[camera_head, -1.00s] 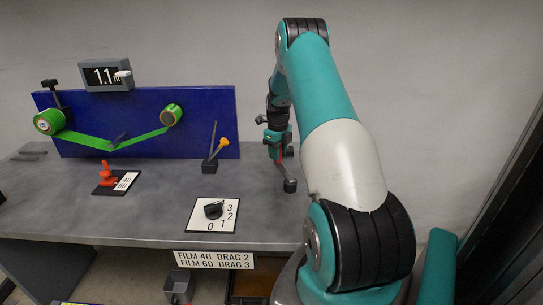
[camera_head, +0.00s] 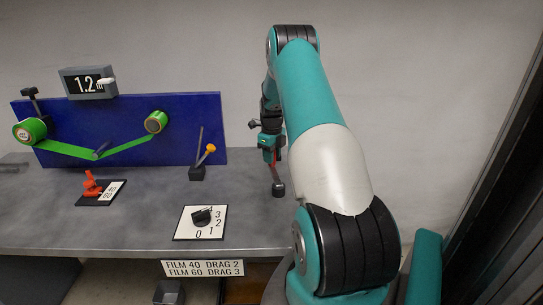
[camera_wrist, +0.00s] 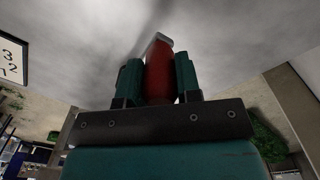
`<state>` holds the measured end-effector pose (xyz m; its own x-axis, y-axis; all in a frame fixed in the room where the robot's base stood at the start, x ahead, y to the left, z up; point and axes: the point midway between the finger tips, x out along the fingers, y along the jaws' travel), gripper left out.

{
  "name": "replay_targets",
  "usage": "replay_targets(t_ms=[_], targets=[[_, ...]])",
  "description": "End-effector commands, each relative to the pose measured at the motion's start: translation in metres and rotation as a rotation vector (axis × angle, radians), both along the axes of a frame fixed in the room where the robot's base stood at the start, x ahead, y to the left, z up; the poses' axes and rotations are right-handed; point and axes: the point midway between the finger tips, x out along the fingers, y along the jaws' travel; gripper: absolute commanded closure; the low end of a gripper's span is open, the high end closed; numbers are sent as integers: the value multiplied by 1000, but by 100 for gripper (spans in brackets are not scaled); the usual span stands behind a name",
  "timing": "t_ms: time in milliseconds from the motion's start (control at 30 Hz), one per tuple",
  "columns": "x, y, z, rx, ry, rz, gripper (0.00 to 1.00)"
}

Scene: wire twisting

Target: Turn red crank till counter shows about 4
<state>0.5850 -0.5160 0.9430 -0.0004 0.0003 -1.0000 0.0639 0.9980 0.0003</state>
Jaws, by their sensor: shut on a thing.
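The red crank (camera_head: 276,172) shows just below my gripper (camera_head: 272,155) at the right of the bench, with a dark grey end piece under it. In the wrist view its red handle (camera_wrist: 159,72) stands between my two green fingers, and my gripper is shut on it. The rest of the crank is hidden by my gripper and arm. The counter (camera_head: 88,83) on top of the blue panel (camera_head: 130,120) reads 1.2 m. Green film (camera_head: 65,149) runs from the large left roll (camera_head: 30,131) past a dark pin to the smaller right roll (camera_head: 155,122).
A black knob on a white dial plate (camera_head: 185,232) sits near the bench's front edge. A red clamp-like part (camera_head: 91,186) on a black base is at the left.

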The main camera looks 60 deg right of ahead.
Motion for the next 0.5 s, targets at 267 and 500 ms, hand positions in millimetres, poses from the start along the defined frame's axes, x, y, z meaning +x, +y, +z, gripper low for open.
replay_targets(t_ms=[267,500], targets=[[0,0,0,-1,0,0,43],[1,-1,7,-3,-2,0,43]])
